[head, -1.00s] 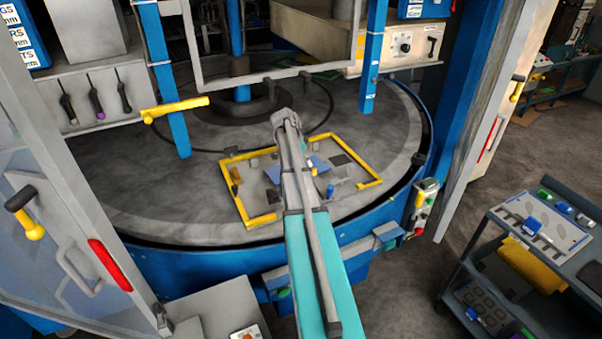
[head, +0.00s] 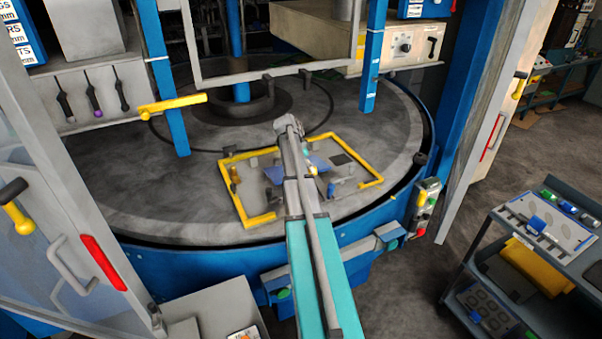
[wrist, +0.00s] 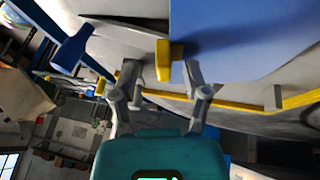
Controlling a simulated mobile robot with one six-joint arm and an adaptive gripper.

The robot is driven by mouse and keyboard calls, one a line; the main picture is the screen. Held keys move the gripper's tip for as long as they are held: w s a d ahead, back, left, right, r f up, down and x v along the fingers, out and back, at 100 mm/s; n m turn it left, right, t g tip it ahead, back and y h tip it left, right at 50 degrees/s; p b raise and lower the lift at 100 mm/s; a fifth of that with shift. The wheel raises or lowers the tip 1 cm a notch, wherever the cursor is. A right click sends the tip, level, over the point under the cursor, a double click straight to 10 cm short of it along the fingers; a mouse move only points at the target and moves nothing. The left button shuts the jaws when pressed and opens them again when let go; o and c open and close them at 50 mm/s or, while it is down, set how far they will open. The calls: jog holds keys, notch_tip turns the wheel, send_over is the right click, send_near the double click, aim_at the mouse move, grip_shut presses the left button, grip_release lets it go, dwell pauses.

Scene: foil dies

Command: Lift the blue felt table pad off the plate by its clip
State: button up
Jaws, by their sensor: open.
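The blue felt pad (head: 315,163) lies in the yellow-cornered area on the grey round plate (head: 110,195), partly hidden behind my arm. In the wrist view the pad (wrist: 245,35) fills the upper right, with a yellow clip (wrist: 163,58) at its left edge. My gripper (wrist: 162,72) is open, with one finger on each side of the clip. The clip appears between the fingertips; whether either finger touches it I cannot tell.
Yellow corner rails (head: 262,219) and several small blocks and posts surround the pad closely. A blue handle-like piece (wrist: 72,48) stands left of my fingers in the wrist view. A yellow bar (head: 172,106) and blue uprights (head: 372,60) stand around the plate.

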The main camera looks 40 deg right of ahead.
jog(key=shift+b+x, duration=0.6)
jog(key=shift+x, duration=0.35)
